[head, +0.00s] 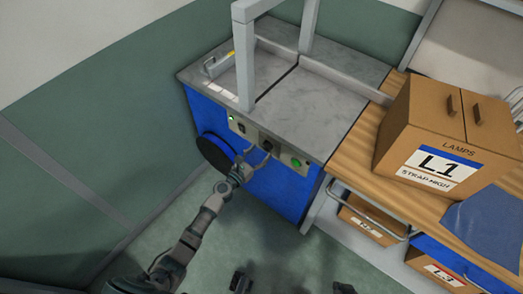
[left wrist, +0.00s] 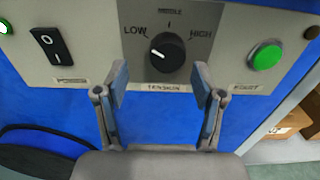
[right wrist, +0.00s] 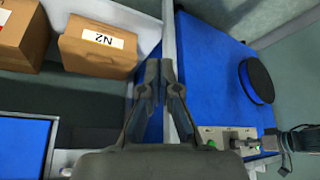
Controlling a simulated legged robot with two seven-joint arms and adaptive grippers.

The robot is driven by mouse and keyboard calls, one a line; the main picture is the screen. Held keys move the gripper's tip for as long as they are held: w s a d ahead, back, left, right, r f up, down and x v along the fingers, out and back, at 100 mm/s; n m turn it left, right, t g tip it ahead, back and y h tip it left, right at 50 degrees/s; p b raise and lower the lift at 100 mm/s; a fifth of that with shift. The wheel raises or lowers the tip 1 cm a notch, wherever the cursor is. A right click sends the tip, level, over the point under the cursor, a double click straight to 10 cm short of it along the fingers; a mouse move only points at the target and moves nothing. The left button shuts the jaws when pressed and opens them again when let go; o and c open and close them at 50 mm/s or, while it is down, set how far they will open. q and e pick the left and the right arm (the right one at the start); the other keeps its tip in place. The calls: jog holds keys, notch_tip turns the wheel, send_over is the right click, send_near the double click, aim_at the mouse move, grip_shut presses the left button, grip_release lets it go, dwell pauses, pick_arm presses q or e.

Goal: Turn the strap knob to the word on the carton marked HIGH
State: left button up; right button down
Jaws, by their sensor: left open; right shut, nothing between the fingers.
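The strap knob (left wrist: 166,53) is a round black dial marked TENSION in the left wrist view. LOW is printed on its left, MIDDLE above, HIGH on its right. Its white pointer mark lies on the left side, towards LOW. My left gripper (left wrist: 160,82) is open, its fingers apart just below and either side of the knob, not clearly touching it. In the head view my left gripper (head: 256,158) is at the panel front. The carton (head: 432,130) reads LAMPS, L1, STRAP:HIGH. My right gripper (right wrist: 160,70) is shut and empty in the right wrist view.
A grey arch (head: 245,60) stands on the machine top (head: 335,90). A blue cloth (head: 490,225) lies on the wooden bench. Cartons such as N2 (right wrist: 98,48) sit on shelves.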

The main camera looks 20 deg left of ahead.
aim_at(267, 150)
pick_arm(q)
jog(key=w+d, duration=0.2)
jog(key=shift+d+r, duration=0.2)
jog(key=shift+d, duration=0.1)
jog(key=shift+s+a, duration=0.1)
jog(key=shift+a, duration=0.4)
jog(key=shift+c, duration=0.3)
jog(key=shift+a+f, duration=0.1)
jog(key=shift+a, duration=0.15)
jog(key=c, duration=0.4)
jog(key=shift+a, duration=0.15)
jog(key=c, duration=0.7)
jog(key=shift+d+r, duration=0.2)
jog(key=shift+d, duration=0.3)
jog(key=shift+a, duration=0.3)
